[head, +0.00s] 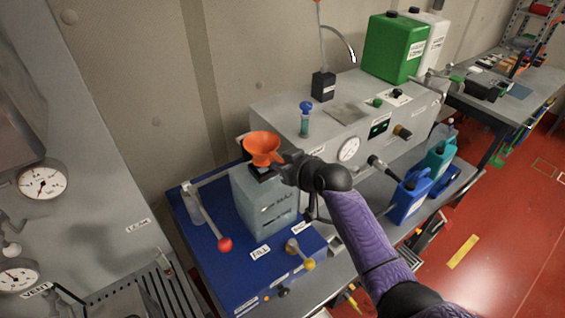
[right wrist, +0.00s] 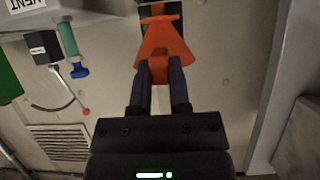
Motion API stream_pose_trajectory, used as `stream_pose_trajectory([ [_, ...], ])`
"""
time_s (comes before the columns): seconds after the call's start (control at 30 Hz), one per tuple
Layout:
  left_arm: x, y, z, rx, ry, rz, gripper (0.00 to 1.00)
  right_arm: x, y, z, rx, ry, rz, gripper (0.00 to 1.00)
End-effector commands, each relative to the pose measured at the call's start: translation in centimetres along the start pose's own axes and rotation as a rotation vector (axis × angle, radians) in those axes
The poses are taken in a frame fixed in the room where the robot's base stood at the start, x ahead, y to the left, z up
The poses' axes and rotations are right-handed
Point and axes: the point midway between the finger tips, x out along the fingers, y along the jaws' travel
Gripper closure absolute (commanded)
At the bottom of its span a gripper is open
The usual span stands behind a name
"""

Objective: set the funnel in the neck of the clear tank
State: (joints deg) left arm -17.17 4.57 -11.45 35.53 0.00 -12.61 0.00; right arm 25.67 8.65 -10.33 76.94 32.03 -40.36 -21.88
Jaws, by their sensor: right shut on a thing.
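The orange funnel (head: 262,146) is upright at the top of the clear tank (head: 264,207), over its dark cap area. Its spout is hidden, so I cannot tell whether it sits in the neck or just above it. My right gripper (head: 284,166) comes in from the right and is shut on the funnel's side. In the right wrist view the two dark fingers (right wrist: 160,73) pinch the funnel (right wrist: 163,45) by its tab. The tank's neck is hidden behind the funnel and gripper. My left gripper is not in view.
The tank stands on a blue base (head: 205,240) with a red-knobbed lever (head: 224,244) and a yellow-knobbed valve (head: 308,264). A grey bench unit (head: 280,110) stands behind, bearing a green canister (head: 393,48). Blue jugs (head: 409,197) stand at the right.

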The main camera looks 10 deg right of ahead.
Motion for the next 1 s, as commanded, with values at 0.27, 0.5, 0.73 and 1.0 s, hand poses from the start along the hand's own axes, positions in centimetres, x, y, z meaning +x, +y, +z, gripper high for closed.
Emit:
stream_pose_trajectory([
  [0.27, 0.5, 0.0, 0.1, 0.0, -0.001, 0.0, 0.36, 0.3, 0.0, 0.5, 0.0, 0.0, 0.0, 1.0],
  [0.5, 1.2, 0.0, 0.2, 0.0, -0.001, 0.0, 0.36, 0.7, 0.0, 1.3, 0.001, 0.0, 0.0, 1.0],
  [0.73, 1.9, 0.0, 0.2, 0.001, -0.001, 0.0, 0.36, 1.0, 0.0, 2.0, 0.001, 0.001, 0.0, 1.0],
  [1.0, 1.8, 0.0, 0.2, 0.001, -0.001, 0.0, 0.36, 1.0, 0.0, 1.9, 0.001, 0.001, 0.0, 0.71],
])
